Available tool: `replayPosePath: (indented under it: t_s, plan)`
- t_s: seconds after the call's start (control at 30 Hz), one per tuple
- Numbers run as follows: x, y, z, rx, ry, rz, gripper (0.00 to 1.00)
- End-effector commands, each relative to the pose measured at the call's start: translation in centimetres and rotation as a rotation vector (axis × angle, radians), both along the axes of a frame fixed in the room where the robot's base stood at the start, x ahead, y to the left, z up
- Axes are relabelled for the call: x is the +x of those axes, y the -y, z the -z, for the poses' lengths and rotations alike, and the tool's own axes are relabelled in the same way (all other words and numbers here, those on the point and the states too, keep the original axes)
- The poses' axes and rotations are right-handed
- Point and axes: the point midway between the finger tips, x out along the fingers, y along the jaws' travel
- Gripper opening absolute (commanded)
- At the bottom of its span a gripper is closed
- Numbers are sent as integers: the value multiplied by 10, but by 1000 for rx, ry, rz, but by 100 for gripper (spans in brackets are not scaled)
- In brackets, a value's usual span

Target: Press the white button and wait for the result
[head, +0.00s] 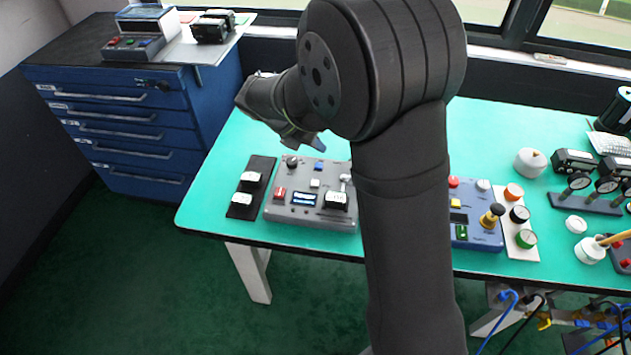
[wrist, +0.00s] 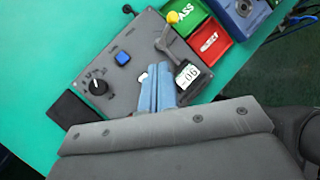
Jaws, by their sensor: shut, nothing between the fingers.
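A grey control panel (head: 268,211) lies on the green table, and it also shows in the wrist view (wrist: 120,98). Its small white button (head: 314,183) sits below a blue button (head: 319,166). In the wrist view the white button (wrist: 142,77) is partly hidden beside my fingers. My gripper (head: 319,146) is shut and empty, above the panel's far side in the head view. In the wrist view my gripper (wrist: 160,68) points at the panel close to the white button; I cannot tell whether it touches.
A red tray (wrist: 209,40) and a green tray (wrist: 186,12) stand beside the panel. A black strip with two small devices (head: 240,211) lies left. My arm hides the table's middle.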

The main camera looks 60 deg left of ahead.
Motion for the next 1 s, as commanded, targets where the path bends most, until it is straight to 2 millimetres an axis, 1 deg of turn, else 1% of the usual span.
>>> replayPosePath:
  t_s: [0.03, 0.1, 0.2, 0.3, 0.77, 0.87, 1.0]
  plan:
    - [-4, -1, 7, -46, 31, -84, 0]
    - [-6, -4, 13, -100, 70, -185, 0]
    - [-9, -6, 18, -156, 109, -286, 0]
    - [-10, -8, 21, -187, 130, -342, 0]
    - [-10, -9, 24, -198, 137, -361, 0]
    - [-10, -9, 30, -200, 137, -361, 0]
    - [-10, -8, 47, -202, 136, -360, 0]
